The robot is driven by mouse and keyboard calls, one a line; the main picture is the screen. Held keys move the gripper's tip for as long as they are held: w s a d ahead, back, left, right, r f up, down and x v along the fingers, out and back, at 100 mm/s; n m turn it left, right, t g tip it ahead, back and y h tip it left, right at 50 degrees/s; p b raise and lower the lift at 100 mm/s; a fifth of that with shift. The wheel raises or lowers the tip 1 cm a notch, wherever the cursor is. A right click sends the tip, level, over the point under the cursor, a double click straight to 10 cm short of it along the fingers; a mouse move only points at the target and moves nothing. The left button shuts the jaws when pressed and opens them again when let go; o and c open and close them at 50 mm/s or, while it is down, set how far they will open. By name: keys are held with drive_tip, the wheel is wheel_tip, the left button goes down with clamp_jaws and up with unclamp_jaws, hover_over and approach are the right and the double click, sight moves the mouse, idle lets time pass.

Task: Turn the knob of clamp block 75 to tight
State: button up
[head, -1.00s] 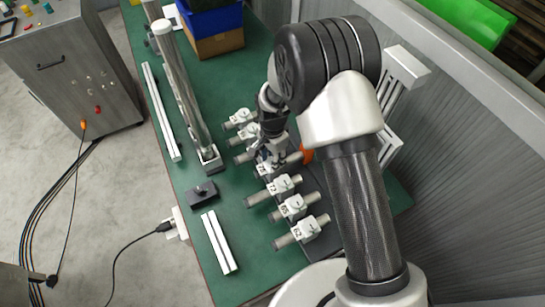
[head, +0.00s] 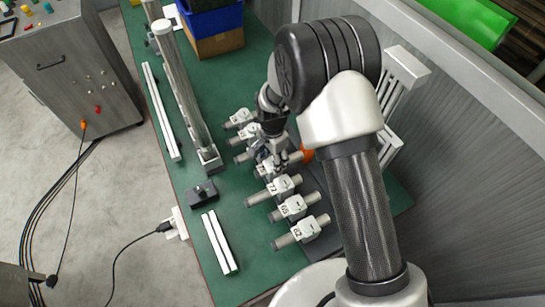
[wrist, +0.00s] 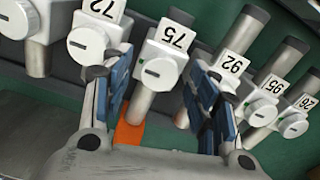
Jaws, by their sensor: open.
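Clamp block 75 (wrist: 166,58) is pale, with its number plate above a round knob (wrist: 154,72) in the wrist view. The knob's dark slot runs nearly level across the picture. Block 75 sits on a grey rod. My gripper (wrist: 158,68) is open, with one blue-padded finger on each side of the knob and nothing held. Gaps show between the fingers and the knob; I cannot tell the depth. In the head view my gripper (head: 268,150) is over the row of clamps and partly hides block 75 (head: 262,170).
Block 72 (wrist: 92,36) is close on the left, and block 92 (wrist: 222,80) close on the right. Block 95 (wrist: 262,105) is farther right. An orange piece (wrist: 129,133) lies below block 75. A small black block (head: 203,193) lies on the green table (head: 180,178).

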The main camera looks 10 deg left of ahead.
drive_tip(key=shift+r, duration=0.1)
wheel_tip(320, 180, up, 12)
idle(0.5)
idle(0.4)
drive_tip(key=s+d+r+n+t, duration=0.1)
drive_tip(key=s+d+r+n, duration=0.15)
drive_tip(key=d+r, duration=0.45)
drive_tip(key=s+d+r+n+t, duration=0.1)
drive_tip(key=s+d+r, duration=0.3)
drive_tip(key=r, duration=0.5)
drive_tip(key=s+d+r+n+t, duration=0.1)
drive_tip(key=s+d+r+n, duration=0.1)
drive_tip(key=s+d, duration=0.4)
drive_tip(key=s+d+r+n+t, duration=0.1)
drive_tip(key=s+d+r+n, duration=0.2)
drive_tip(key=s, duration=0.7)
drive_tip(key=d, duration=0.2)
drive_tip(key=shift+s+d+r+t, duration=0.15)
drive_tip(key=shift+d+r+t, duration=0.05)
drive_tip(key=shift+d+t, duration=0.15)
